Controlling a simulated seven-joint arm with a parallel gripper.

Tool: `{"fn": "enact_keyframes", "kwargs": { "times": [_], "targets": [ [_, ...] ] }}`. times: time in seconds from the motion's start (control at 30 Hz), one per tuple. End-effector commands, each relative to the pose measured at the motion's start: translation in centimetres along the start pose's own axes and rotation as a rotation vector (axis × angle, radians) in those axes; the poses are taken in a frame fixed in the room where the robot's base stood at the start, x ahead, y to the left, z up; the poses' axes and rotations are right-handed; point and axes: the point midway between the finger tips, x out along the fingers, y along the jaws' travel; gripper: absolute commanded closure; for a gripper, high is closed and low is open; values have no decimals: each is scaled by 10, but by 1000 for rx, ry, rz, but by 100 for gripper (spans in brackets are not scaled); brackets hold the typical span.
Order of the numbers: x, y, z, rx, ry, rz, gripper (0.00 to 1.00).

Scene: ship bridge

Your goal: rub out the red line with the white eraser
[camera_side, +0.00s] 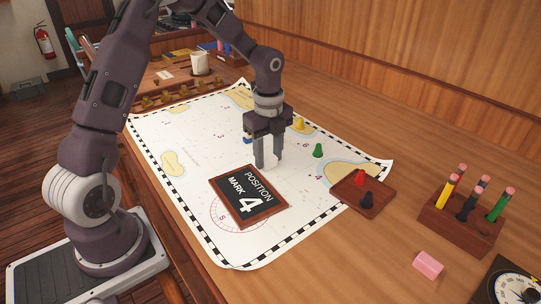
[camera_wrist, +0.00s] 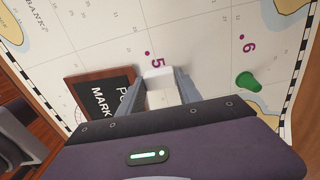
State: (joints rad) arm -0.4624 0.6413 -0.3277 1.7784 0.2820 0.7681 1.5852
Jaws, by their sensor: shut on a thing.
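My gripper (camera_side: 267,163) is low over the sea chart (camera_side: 205,150), just beyond the far right corner of the black slate. Its fingers are shut on a white block, the white eraser (camera_wrist: 158,77), which shows between the fingertips in the wrist view. In the side view the eraser is mostly hidden by the fingers. It is close to the chart near the printed 5; I cannot tell whether it touches. I make out no red line in either view.
The wood-framed slate (camera_side: 248,196) reading "Position Mark 4" lies beside the gripper. A green pawn (camera_side: 318,151) and yellow pawn (camera_side: 298,124) stand beyond. A tray (camera_side: 352,199) holds a red and a black pawn. A pencil block (camera_side: 462,228) and pink eraser (camera_side: 428,264) are at right.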

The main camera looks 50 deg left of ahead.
Motion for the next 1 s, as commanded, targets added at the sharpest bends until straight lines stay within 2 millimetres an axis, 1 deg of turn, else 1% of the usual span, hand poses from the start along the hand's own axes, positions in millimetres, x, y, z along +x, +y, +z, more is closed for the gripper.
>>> {"fn": "enact_keyframes", "kwargs": {
  "times": [0.07, 0.3, 0.57, 0.8, 1.0],
  "targets": [
    [0, 0, -3, 1, 0, 0, 91],
    [0, -3, -23, 2, 1, 0, 91],
    [0, -3, -24, 1, 1, 0, 91],
    [0, -6, -43, 3, 1, 0, 91],
    [0, -6, -45, 0, 2, 0, 91]
  ]
}}
